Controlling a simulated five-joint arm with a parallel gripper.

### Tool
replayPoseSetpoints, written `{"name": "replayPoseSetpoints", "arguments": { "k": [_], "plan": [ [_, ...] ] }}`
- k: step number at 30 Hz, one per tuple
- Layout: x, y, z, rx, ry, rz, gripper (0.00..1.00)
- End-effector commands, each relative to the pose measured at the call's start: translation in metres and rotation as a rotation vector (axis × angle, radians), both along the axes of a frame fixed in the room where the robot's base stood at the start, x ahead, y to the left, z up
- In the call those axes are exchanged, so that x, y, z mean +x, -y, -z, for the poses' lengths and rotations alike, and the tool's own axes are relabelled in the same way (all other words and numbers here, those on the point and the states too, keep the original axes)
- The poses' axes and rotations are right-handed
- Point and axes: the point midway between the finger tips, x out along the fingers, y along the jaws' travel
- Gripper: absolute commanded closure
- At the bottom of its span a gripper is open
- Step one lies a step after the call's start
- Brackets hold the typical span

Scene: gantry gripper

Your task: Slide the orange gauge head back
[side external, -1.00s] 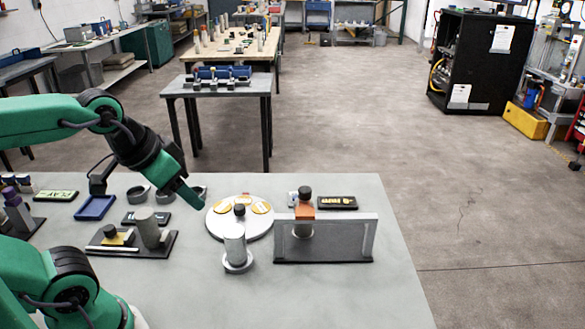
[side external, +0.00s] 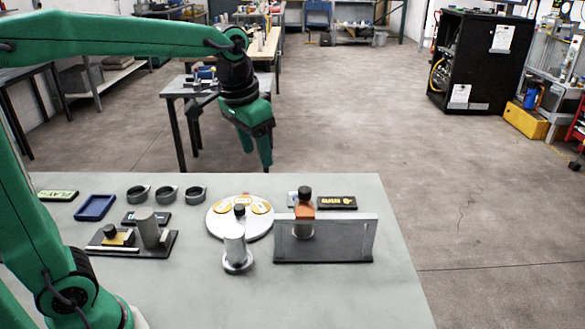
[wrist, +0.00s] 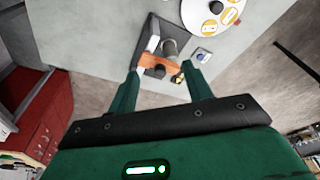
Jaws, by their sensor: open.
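The orange gauge head (side external: 303,211) sits on a post with a black knob on top, partly hidden behind the upright grey plate (side external: 340,240) in the side view. In the wrist view the orange gauge head (wrist: 157,62) shows between my fingers, beside a grey cylinder (wrist: 169,46) and a black knob (wrist: 177,78). My gripper (side external: 256,153) is open and empty, high above the table's back edge, up and to the left of the gauge head and apart from it. Its spread fingers show in the wrist view (wrist: 165,80).
A round white plate (side external: 213,224) with yellow labels and a silver post (side external: 235,245) stand left of the grey plate. A dark sign (side external: 337,202) lies behind it. A dark fixture (side external: 110,248), a blue tray (side external: 95,207) and grey rings (side external: 167,194) are further left. The table's right side is clear.

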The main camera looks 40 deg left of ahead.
Motion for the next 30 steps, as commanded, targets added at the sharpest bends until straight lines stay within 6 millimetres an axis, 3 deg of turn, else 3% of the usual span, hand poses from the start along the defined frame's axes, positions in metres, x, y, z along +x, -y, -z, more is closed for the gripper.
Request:
{"name": "replayPoseSetpoints", "arguments": {
  "k": [15,21,30],
  "plan": [
    [0.091,0.023,0.034,0.017,-0.165,0.066,0.5],
    [0.107,0.028,0.045,0.021,-0.199,0.08,0.5],
    [0.11,0.029,0.048,0.022,-0.206,0.083,0.5]
  ]
}}
